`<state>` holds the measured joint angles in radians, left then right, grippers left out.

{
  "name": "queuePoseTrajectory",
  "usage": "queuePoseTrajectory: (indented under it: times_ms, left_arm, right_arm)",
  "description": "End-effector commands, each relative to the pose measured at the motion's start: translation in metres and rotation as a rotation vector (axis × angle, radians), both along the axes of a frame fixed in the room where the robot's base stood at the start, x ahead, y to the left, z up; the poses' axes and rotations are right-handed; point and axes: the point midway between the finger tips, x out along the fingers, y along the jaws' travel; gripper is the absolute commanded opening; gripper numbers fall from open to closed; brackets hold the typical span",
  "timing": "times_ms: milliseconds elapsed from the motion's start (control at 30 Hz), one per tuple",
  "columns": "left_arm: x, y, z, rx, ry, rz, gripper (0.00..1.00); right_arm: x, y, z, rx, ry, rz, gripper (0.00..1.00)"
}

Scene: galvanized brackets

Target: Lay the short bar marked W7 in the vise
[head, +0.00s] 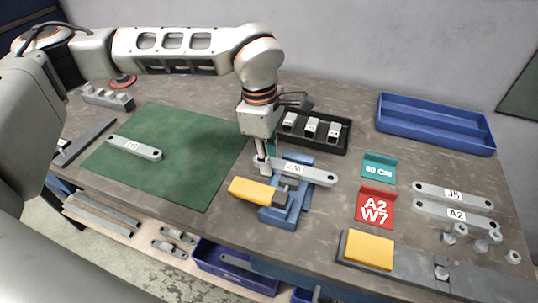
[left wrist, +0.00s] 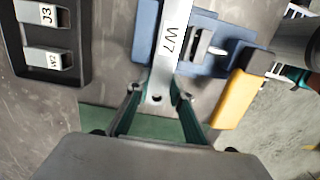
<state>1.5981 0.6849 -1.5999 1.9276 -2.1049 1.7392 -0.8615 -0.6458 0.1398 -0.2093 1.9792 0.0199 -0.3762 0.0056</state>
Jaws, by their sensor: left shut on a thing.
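The grey bar marked W7 (head: 310,175) is a flat link with rounded ends and a white label. My left gripper (head: 264,164) is shut on its left end; the left wrist view shows that end, with a hole, between the fingers (left wrist: 158,96). The bar (left wrist: 170,45) extends across the blue vise (head: 297,202), over its back part in the head view. I cannot tell whether it rests on the vise or hangs just above it.
A black tray (head: 345,142) with labelled blocks stands behind the vise. A green mat (head: 195,150) with another bar (head: 134,147) lies left. Right are teal (head: 378,167) and red (head: 375,207) signs, bars J5 (head: 453,195) and A2 (head: 455,214), bolts and a blue tray (head: 435,133).

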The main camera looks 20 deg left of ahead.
Motion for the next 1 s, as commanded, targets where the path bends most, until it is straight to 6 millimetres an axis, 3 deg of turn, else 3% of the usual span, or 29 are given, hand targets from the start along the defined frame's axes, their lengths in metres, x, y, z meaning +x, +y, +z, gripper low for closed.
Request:
queuePoseTrajectory:
  times_ms: [333,367,433,800,1000]
  left_arm:
    - [0.0,0.0,0.001,-0.001,-0.001,0.0,0.0]
    - [0.0,0.0,0.001,-0.001,-0.001,0.0,0.24]
    - [0.0,0.0,0.001,-0.001,-0.001,0.0,0.41]
    - [0.0,0.0,0.002,0.0,-0.001,0.0,0.41]
    - [0.001,0.002,0.025,0.0,-0.004,0.0,0.41]
  right_arm:
    - [0.001,-0.001,0.001,-0.001,-0.003,-0.001,0.4]
    - [0.001,-0.001,0.001,-0.001,-0.003,-0.001,0.4]
    - [0.002,-0.001,0.001,-0.001,-0.004,-0.001,0.4]
    - [0.003,-0.002,0.001,-0.004,-0.007,0.0,0.4]
    - [0.002,-0.001,0.001,-0.002,-0.005,0.001,0.4]
